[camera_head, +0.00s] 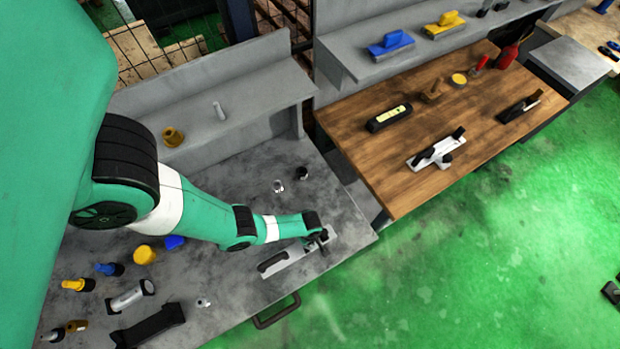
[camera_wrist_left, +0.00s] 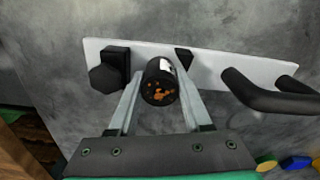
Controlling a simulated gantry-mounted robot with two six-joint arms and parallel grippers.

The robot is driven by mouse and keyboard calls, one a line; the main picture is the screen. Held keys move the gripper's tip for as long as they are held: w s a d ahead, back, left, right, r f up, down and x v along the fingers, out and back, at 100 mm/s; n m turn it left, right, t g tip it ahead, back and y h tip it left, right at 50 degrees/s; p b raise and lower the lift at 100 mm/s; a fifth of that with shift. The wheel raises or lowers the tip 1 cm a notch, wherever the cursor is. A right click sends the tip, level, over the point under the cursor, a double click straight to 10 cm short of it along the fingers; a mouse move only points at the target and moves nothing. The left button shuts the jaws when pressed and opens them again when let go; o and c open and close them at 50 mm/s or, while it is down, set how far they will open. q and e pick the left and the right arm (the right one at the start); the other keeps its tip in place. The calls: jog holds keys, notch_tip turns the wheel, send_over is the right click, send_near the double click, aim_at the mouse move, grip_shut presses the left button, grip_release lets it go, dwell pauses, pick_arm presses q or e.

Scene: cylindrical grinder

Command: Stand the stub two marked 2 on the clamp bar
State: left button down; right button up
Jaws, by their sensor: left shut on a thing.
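My left gripper (camera_head: 320,240) is over the right part of the pale clamp bar (camera_head: 293,258) on the grey bench. In the left wrist view, its two fingers (camera_wrist_left: 161,78) are closed on a short dark cylinder, the stub (camera_wrist_left: 160,88), with orange-brown patches on its near end and a silver band. No mark 2 shows on it. Behind the stub lies the white clamp bar (camera_wrist_left: 218,66), with a black knob at left and a black curved handle at right. I cannot tell whether the stub touches the bar. My right gripper is not in view.
A small silver piece (camera_head: 278,186) and a dark one (camera_head: 302,173) stand behind the bar. A yellow round piece (camera_head: 144,254), a blue piece (camera_head: 174,242) and a white cylinder (camera_head: 131,295) lie left. A wooden table (camera_head: 385,160) stands right.

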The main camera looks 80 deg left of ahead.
pick_arm(q)
jog(key=shift+r, duration=0.1)
jog(key=shift+f, duration=0.25)
jog(key=shift+c, duration=1.7)
grip_release()
jog(key=shift+r, duration=0.1)
